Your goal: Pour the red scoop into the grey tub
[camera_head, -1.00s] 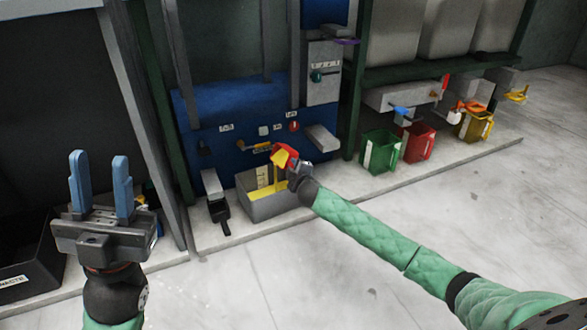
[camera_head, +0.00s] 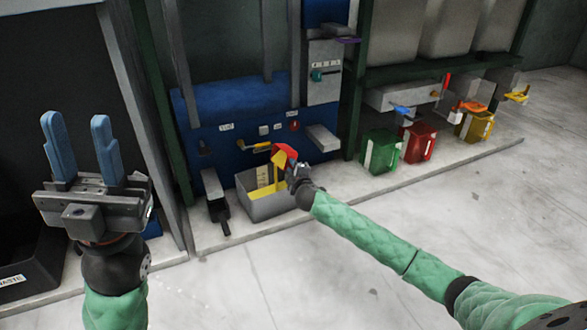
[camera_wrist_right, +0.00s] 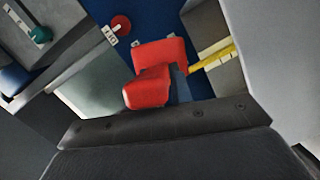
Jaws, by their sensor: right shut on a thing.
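The red scoop (camera_head: 285,151) is at the tip of my right gripper (camera_head: 295,170), which is shut on it. The scoop is tilted above the grey tub (camera_head: 275,209). Yellow material (camera_head: 278,161) shows at the scoop's mouth and down toward the tub, and some yellow is inside the tub.
A blue panel (camera_head: 215,150) with knobs and a yellow-orange handle stands behind the tub. A black-handled tool (camera_head: 219,213) is left of the tub. Green (camera_head: 381,151), red (camera_head: 418,143) and yellow bins stand right. A black waste bin (camera_head: 30,262) is at the left. Front floor is clear.

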